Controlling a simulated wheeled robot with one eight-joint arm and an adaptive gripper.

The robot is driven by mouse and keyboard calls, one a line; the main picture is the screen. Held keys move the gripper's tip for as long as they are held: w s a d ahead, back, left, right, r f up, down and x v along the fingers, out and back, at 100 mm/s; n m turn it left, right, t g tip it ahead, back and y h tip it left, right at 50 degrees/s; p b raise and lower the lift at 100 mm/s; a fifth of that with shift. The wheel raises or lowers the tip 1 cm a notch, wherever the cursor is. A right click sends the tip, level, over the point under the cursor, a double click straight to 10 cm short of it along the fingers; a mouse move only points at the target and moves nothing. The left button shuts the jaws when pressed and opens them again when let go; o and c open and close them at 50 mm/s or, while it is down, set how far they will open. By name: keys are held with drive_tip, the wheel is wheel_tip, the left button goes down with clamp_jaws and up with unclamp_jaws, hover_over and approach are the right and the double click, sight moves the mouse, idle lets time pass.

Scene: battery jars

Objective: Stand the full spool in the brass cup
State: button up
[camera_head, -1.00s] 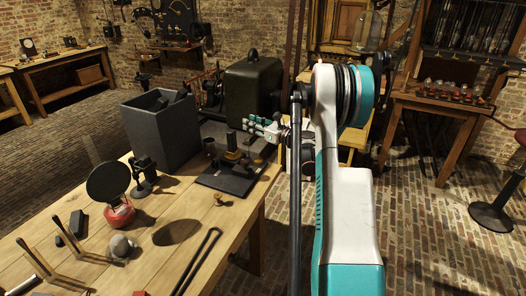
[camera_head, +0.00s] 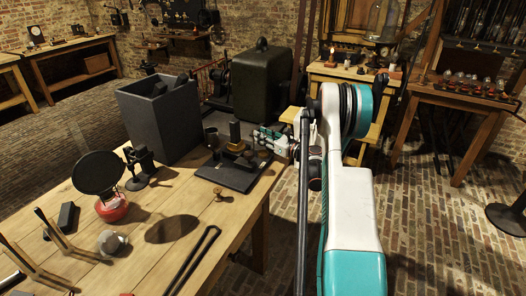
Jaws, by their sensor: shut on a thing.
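My gripper (camera_head: 262,138) is at the right end of a dark base board (camera_head: 228,178) on the wooden table, low and close to the parts standing there. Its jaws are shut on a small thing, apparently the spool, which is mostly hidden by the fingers. A brass-coloured upright (camera_head: 235,131) and a low, round brass-toned piece (camera_head: 236,147) stand on the board, left of my gripper. Which of these is the brass cup is too small to tell. I cannot tell whether the held thing touches anything.
A tall grey bin (camera_head: 160,125) and a dark green machine case (camera_head: 262,82) stand behind the board. A small wooden knob (camera_head: 217,190) lies in front of it. A black disc on a red base (camera_head: 110,209) stands to the left.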

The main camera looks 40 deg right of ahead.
drive_tip(key=shift+f+b, duration=0.9)
drive_tip(key=shift+f, duration=1.8)
drive_tip(key=shift+r, duration=0.1)
drive_tip(key=o, duration=0.9)
